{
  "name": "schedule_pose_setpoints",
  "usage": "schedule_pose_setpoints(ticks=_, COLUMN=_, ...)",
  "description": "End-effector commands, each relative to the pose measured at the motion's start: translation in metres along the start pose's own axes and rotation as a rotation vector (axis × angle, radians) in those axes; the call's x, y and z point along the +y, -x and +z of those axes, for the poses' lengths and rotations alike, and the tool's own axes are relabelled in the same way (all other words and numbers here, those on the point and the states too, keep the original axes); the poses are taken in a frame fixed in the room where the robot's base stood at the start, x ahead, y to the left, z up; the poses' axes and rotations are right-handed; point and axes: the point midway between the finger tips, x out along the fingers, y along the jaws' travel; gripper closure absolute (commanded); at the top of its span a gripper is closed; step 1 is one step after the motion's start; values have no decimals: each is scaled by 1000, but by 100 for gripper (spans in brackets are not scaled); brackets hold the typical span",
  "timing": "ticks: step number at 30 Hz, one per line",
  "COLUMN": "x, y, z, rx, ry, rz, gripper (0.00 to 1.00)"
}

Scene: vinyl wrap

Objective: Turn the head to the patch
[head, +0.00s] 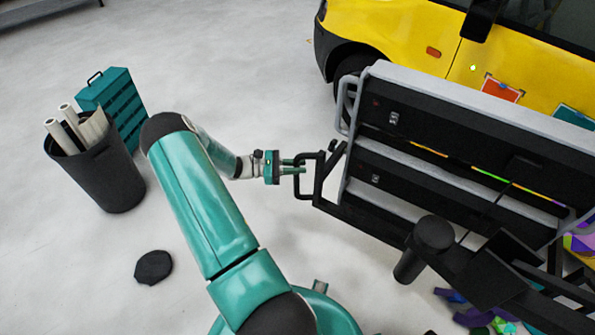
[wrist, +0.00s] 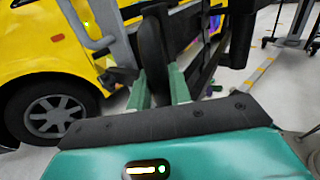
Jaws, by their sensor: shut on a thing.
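The head is a grey-framed unit with two black panels (head: 440,190), tilted on a black frame in the right half of the head view. A black loop handle (head: 311,158) sticks out from its left side. My gripper (head: 297,166) is shut on this handle; in the wrist view the teal fingers (wrist: 160,88) stand on both sides of the black bar (wrist: 153,52). An orange-red patch (head: 502,89) is on the yellow car's door, behind the head's upper edge. A teal patch (head: 575,117) is farther right, partly hidden by the head.
The yellow car (head: 400,40) stands behind the head, its wheel (wrist: 52,115) clear in the wrist view. A black bin with rolls (head: 100,172) and a teal drawer cabinet (head: 118,105) stand at left. A dark flat object (head: 153,267) and colourful scraps (head: 485,315) lie on the floor.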

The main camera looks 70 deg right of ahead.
Motion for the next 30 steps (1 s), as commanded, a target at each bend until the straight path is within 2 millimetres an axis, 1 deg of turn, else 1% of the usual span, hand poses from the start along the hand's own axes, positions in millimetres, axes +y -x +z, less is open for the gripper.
schedule_pose_setpoints(ticks=1, x=10, y=-7, z=0, rx=-1, ry=-4, rz=-24, gripper=100)
schedule_pose_setpoints(ticks=3, x=22, y=-16, z=-1, rx=-1, ry=-5, rz=-56, gripper=100)
schedule_pose_setpoints(ticks=5, x=30, y=-24, z=-1, rx=0, ry=-4, rz=-80, gripper=100)
schedule_pose_setpoints(ticks=9, x=53, y=-48, z=-1, rx=2, ry=-2, rz=-105, gripper=100)
schedule_pose_setpoints(ticks=12, x=64, y=-60, z=-1, rx=2, ry=-1, rz=-102, gripper=100)
schedule_pose_setpoints(ticks=16, x=69, y=-67, z=-1, rx=2, ry=1, rz=-100, gripper=100)
schedule_pose_setpoints(ticks=24, x=71, y=-69, z=0, rx=3, ry=0, rz=-100, gripper=100)
schedule_pose_setpoints(ticks=25, x=72, y=-69, z=0, rx=3, ry=0, rz=-100, gripper=74)
schedule_pose_setpoints(ticks=27, x=72, y=-69, z=0, rx=3, ry=0, rz=-100, gripper=61)
schedule_pose_setpoints(ticks=30, x=72, y=-70, z=0, rx=3, ry=0, rz=-102, gripper=61)
